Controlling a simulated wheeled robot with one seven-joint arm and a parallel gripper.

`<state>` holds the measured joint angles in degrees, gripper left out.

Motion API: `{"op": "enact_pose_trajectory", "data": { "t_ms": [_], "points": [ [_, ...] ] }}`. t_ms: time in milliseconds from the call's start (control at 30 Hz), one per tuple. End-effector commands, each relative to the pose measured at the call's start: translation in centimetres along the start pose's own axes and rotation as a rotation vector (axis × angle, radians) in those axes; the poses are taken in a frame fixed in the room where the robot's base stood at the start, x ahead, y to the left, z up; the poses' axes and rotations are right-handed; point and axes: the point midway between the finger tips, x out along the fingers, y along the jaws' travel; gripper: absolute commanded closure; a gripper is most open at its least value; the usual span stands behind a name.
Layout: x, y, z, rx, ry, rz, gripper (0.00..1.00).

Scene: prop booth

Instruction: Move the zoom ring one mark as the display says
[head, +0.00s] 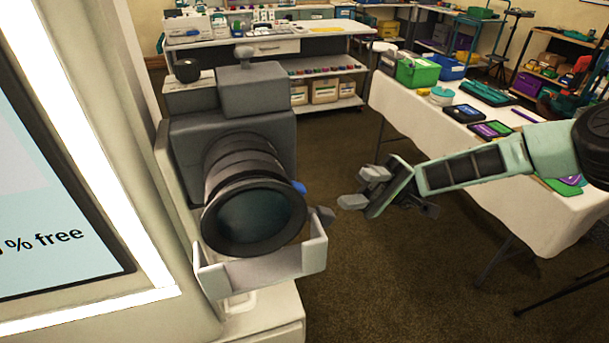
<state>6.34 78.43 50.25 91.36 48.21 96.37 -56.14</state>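A dark grey camera (233,128) stands on a light mount, its lens pointing toward me. The zoom ring (240,160) seems to be one of the bands around the lens barrel; its marks are too small to read. A small blue tab (299,187) sticks out at the right of the lens. The display (50,190) at the left is cut off by the frame edge; only "% free" reads clearly. My gripper (358,188) is to the right of the lens, apart from it. Its fingers look parted, with nothing seen between them.
A light bracket (262,273) sits under the lens front. A bright lit frame (110,120) borders the display. A table with a white cloth (400,112) holds boxes and tablets at the right. A shelf unit (325,66) stands behind. Open carpet (390,270) lies below my gripper.

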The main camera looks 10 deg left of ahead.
Motion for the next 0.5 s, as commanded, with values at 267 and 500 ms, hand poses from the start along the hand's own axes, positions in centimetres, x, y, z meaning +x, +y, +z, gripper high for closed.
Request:
{"op": "enact_pose_trajectory", "data": {
  "t_ms": [267,500],
  "points": [
    [6.3,-0.4,0.0,0.004,-0.004,0.001,0.6],
    [11.0,-0.3,0.0,0.003,-0.003,0.001,0.6]
  ]
}}
